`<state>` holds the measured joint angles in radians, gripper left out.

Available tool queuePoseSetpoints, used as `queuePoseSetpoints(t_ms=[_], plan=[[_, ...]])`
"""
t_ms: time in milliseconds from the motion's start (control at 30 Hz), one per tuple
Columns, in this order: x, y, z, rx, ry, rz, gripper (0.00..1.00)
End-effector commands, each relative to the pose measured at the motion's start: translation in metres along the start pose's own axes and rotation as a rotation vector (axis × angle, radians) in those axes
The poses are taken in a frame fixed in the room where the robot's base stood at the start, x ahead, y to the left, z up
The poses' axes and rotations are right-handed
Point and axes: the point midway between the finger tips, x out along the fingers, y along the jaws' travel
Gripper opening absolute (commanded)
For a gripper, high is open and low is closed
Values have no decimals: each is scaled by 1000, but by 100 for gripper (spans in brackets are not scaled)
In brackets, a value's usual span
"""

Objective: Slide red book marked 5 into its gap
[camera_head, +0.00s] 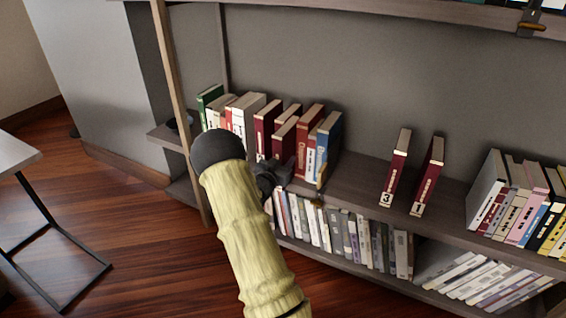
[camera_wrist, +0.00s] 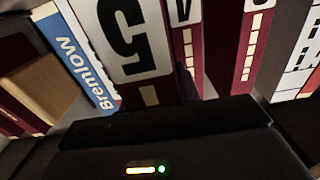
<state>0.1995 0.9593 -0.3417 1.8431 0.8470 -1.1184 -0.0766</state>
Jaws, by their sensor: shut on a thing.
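The red book marked 5 (camera_wrist: 135,45) fills the middle of the wrist view, its white number label upside down and close to my gripper. My gripper (camera_head: 273,177) is shut on this book at the front of the middle shelf. In the head view my gripper is dark and partly hidden behind my arm. There the label 5 cannot be read, and which red spine is this book is hard to tell. In the wrist view a blue book lettered Bremlow (camera_wrist: 82,62) is on its left and another red book (camera_wrist: 185,40) is close on its right.
Red books marked 3 (camera_head: 397,168) and 1 (camera_head: 428,177) stand apart on the middle shelf (camera_head: 358,178), with bare shelf around them. A blue book (camera_head: 328,138) stands right of my gripper. A row of books (camera_head: 345,240) fills the shelf below. A wooden post (camera_head: 178,85) is at left.

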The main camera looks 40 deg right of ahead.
Motion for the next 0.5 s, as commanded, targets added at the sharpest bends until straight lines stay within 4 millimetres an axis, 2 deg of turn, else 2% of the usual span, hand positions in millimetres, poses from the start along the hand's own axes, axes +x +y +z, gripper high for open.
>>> queuePoseSetpoints(t_ms=[500], plan=[[18,0,-3,2,7,2,0]])
